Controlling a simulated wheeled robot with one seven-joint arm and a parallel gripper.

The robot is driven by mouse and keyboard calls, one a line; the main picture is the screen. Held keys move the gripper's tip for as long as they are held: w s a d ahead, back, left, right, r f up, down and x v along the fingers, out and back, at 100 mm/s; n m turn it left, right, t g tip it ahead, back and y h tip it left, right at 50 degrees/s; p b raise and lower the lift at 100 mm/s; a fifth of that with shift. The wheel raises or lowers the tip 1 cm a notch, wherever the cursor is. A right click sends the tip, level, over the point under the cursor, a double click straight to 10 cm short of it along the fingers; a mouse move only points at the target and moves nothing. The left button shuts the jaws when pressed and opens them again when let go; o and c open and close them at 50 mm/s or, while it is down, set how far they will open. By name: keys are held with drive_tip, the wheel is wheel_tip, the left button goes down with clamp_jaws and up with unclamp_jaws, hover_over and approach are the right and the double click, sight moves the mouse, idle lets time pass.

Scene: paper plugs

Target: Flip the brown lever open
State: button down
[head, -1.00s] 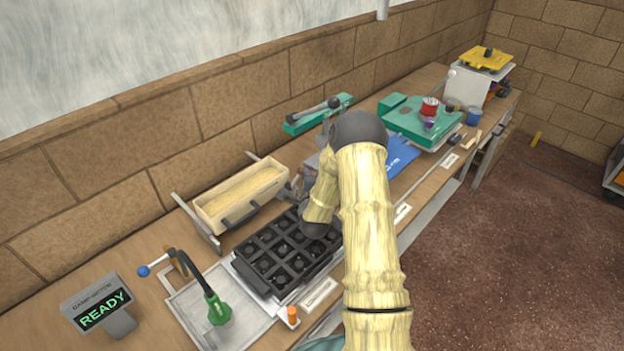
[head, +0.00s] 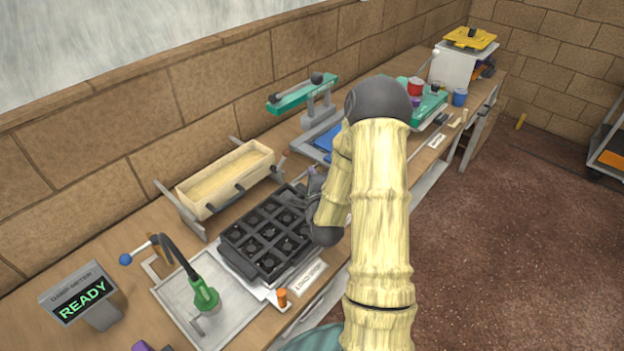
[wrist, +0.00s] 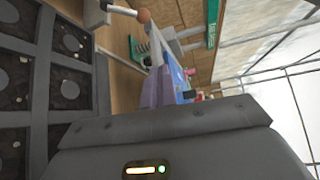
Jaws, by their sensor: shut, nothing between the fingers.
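A short brown upright piece (head: 157,247) stands at the back of the metal tray at left, beside a rod with a blue ball (head: 125,259). In the wrist view, a round brown knob (wrist: 143,16) sits on the end of a pale bar beyond the black cell tray. I cannot tell which of these is the brown lever. My gripper (head: 314,184) is shut and empty at the right side of the cell tray, partly hidden by my arm. Its dark body also fills the bottom of the wrist view.
The black cell tray (head: 240,238) lies mid-bench. A wooden box (head: 228,180) stands behind it. A green-armed press (head: 303,94) is at the back. A green nozzle (head: 205,294) stands in the metal tray (head: 178,304). An orange-brown peg (head: 282,297) stands at the front edge.

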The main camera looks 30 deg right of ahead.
drive_tip(key=shift+s+r, duration=0.15)
drive_tip(key=shift+s, duration=0.15)
